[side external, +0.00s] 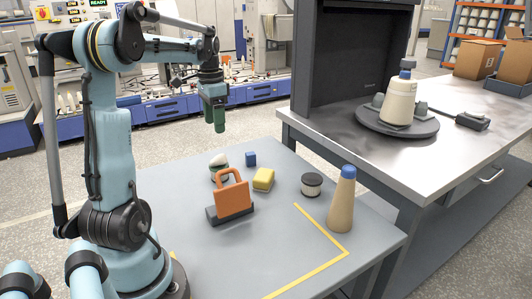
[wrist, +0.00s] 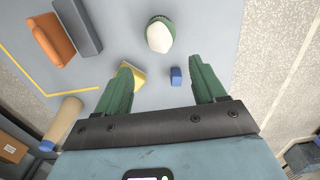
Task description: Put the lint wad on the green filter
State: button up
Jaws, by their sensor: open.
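The lint wad (side external: 218,160) is a small whitish lump. It sits on top of the round green filter (side external: 220,174) on the grey table, behind the orange-handled tool. In the wrist view the pale wad (wrist: 158,39) covers most of the filter, and a green rim (wrist: 163,18) shows around its edge. My gripper (side external: 219,117) is raised above the table, pointing down, apart from the wad. In the wrist view its green fingers (wrist: 160,72) are spread with nothing held between them.
A blue cube (side external: 251,159) and a yellow block (side external: 263,179) stand near the filter. The orange-handled tool (side external: 233,196), a dark-lidded jar (side external: 312,185) and a tan cone with blue top (side external: 342,200) are also on the table. The yellow-taped front area (side external: 310,270) is clear.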

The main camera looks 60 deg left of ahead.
jog(key=w+d+r+t+y, duration=0.1)
jog(key=w+d+t, duration=0.25)
jog(key=d, duration=1.15)
jog(key=s+d+f+t, duration=0.1)
jog(key=d+f+t, duration=0.1)
jog(key=d, duration=0.6)
jog(key=s+d+f+t+h, duration=0.1)
jog(key=d+f, duration=0.1)
jog(key=d, duration=0.6)
jog(key=shift+s+d+f+t, duration=0.15)
jog(key=shift+s+d+t, duration=0.15)
jog(key=shift+t, duration=0.05)
